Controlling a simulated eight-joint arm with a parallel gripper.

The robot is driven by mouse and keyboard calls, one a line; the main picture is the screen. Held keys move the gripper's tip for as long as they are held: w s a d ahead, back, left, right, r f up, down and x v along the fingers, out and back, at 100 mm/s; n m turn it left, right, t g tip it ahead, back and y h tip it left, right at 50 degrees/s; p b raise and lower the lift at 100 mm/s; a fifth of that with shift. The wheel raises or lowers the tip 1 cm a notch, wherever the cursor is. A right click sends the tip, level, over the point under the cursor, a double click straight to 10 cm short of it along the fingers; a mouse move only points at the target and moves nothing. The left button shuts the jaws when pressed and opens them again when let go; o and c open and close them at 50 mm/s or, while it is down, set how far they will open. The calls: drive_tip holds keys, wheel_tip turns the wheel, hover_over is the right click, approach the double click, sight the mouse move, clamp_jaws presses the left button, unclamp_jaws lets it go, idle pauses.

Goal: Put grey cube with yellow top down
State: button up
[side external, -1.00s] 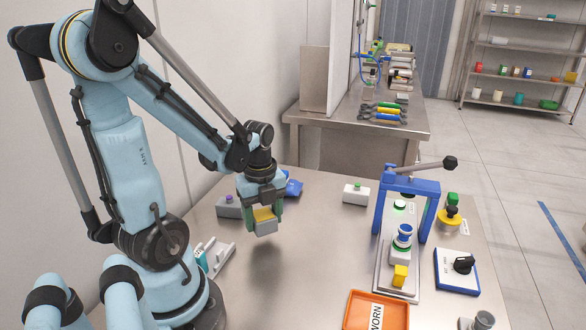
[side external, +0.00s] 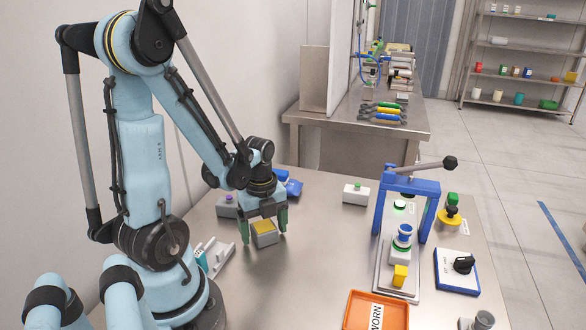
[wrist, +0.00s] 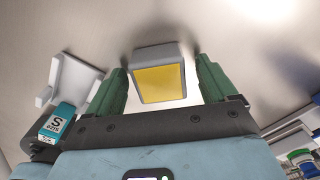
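The grey cube with yellow top (side external: 264,234) rests on the steel table, left of its middle in the side external view. In the wrist view the cube (wrist: 160,74) sits between the two green fingers, yellow face towards the camera. My gripper (side external: 264,238) is open around it, with a gap showing on both sides. It also shows in the wrist view (wrist: 162,92), fingers apart from the cube.
A white fixture (side external: 213,254) stands to the left, a grey block with a purple button (side external: 228,206) behind. The table between is clear.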

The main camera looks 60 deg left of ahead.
sight(264, 226)
drive_tip(key=shift+r, duration=0.1)
drive_tip(key=shift+r, duration=6)
drive_tip(key=w+d+n+t, duration=0.3)
drive_tip(key=d+n, duration=0.4)
drive_tip(key=n, duration=0.2)
drive_tip(key=w+d+r+n+t, duration=0.1)
drive_tip(key=w+d+n+t, duration=0.3)
drive_tip(key=d+n, duration=0.3)
drive_tip(key=shift+w+n, duration=0.25)
drive_tip(key=shift+n, duration=0.75)
